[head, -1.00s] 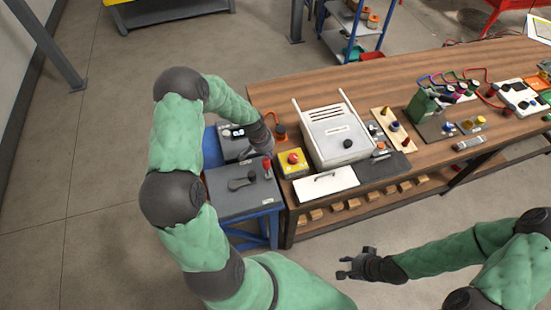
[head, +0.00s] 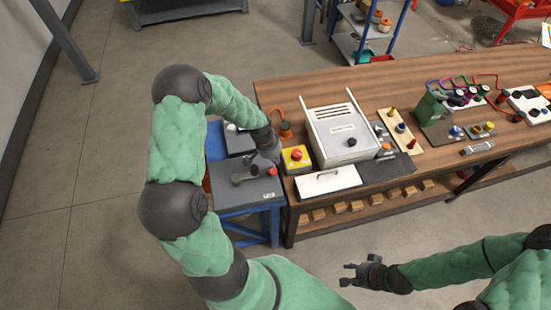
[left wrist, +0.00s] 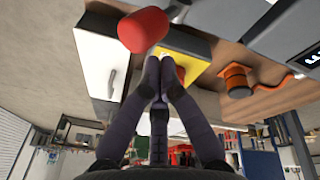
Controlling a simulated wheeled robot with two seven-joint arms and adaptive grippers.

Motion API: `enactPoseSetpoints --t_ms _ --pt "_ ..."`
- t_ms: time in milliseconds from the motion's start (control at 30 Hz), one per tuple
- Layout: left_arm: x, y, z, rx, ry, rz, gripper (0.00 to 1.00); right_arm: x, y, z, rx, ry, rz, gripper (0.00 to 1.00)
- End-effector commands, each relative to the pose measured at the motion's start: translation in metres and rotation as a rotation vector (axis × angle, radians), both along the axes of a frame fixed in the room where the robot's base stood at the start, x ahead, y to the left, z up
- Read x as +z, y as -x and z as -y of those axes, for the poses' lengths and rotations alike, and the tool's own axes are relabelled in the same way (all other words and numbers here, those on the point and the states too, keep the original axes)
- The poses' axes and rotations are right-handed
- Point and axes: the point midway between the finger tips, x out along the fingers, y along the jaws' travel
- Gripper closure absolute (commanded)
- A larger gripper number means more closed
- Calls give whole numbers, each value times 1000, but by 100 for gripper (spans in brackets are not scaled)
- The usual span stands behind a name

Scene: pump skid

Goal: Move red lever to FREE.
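The red lever's knob (head: 272,171) shows at the right side of a dark grey box (head: 240,193) on a blue stand. It looms large at the top of the left wrist view (left wrist: 144,30). My left gripper (head: 274,159) is just behind the knob in the head view. In the left wrist view its fingertips (left wrist: 160,60) are close together, with nothing seen between them, below and right of the knob. I cannot tell whether they touch the lever. No FREE marking is readable. My right gripper (head: 350,274) is open and empty over the floor.
A yellow box with a red button (head: 296,155) stands close right of my left gripper. A white panel with a handle (head: 328,180) and a grey case (head: 345,148) lie beyond it on the wooden bench. A black handle (head: 245,178) sits left of the lever.

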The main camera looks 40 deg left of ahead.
Motion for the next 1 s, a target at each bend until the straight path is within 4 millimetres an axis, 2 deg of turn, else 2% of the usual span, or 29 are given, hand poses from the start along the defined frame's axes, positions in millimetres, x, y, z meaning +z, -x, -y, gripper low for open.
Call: enactPoseSetpoints --t_ms 400,767,1000 --pt "16 -1 0 -1 0 2 100 10 0 0 0 0 0 60" --pt "16 -1 0 -1 0 2 100 9 0 0 0 0 0 60" --pt "24 -12 1 -1 -2 4 100 11 0 0 0 0 0 60"
